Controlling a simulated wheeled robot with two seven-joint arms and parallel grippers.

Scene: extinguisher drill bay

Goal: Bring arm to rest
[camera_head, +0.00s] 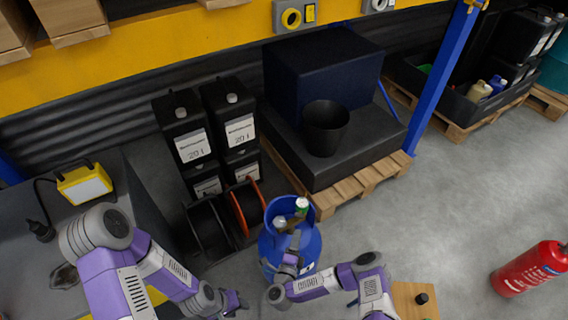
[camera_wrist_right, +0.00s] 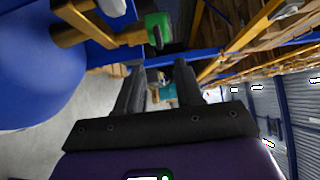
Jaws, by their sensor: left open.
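A blue gas cylinder (camera_head: 309,250) stands upright on the floor at the lower middle of the head view. A valve with a green part (camera_head: 301,206) is at its top; the green end (camera_wrist_right: 158,30) and brass fitting (camera_wrist_right: 85,32) also show in the right wrist view. My right gripper (camera_head: 293,240) is in front of the cylinder's top, near the valve. Its two dark fingers (camera_wrist_right: 160,80) are apart with nothing seen between them. My left gripper (camera_head: 236,302) is open, low and to the left of the cylinder, with nothing visible in it.
Black canisters (camera_head: 185,130) and an orange-rimmed reel (camera_head: 245,208) stand behind the cylinder. A pallet (camera_head: 370,183) carries dark blocks and a black bucket (camera_head: 325,128). A red extinguisher (camera_head: 530,268) is at right. A yellow lamp (camera_head: 85,185) sits on the left bench.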

